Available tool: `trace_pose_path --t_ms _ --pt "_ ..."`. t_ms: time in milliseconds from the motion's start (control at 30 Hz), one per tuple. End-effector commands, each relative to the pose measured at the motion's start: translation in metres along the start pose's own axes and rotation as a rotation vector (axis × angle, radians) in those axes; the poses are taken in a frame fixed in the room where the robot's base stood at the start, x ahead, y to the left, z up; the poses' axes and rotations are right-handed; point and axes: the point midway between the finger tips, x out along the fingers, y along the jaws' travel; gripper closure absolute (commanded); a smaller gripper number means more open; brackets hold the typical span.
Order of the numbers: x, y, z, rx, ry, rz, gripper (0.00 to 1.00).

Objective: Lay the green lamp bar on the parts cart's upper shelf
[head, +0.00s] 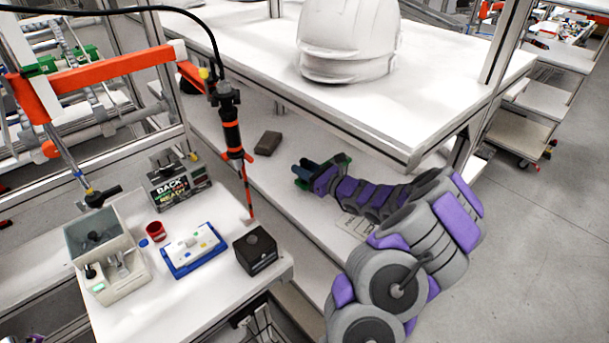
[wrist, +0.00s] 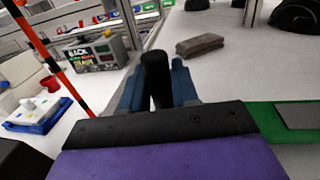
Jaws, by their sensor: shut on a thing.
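My gripper (head: 306,171) is low over the white lower shelf (head: 208,122) of the bench in the middle. In the wrist view its blue fingers (wrist: 158,88) are closed around a dark upright piece (wrist: 156,75). The green lamp bar (wrist: 290,112) runs crosswise at the gripper and sticks out to the right, with a grey patch on it. Its green ends show small beside the gripper in the head view (head: 344,159); the middle is hidden. A wheeled shelf cart (head: 546,98) stands at the right back; I cannot tell for certain that it is the parts cart.
A white helmet shell (head: 348,40) stands on the bench top (head: 430,95), which overhangs the lower shelf. A brown block (head: 268,143) lies beyond my gripper. A hanging orange-black tool (head: 232,130) and a work table (head: 140,315) are left. The floor (head: 540,240) at right is clear.

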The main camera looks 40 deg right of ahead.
Motion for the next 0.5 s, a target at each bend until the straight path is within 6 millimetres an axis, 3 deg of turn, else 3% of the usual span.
trace_pose_path --t_ms 33,100,433,467,500 --pt "0.000 0.000 -0.013 0.003 0.003 0.000 1.00" --pt "-0.001 -0.001 -0.022 0.004 0.002 0.001 1.00" --pt "-0.001 -0.002 -0.023 0.001 -0.001 -0.001 1.00" --pt "-0.001 -0.002 -0.023 0.001 0.000 -0.001 0.68" --pt "-0.001 -0.002 -0.023 0.001 0.000 -0.001 0.64"
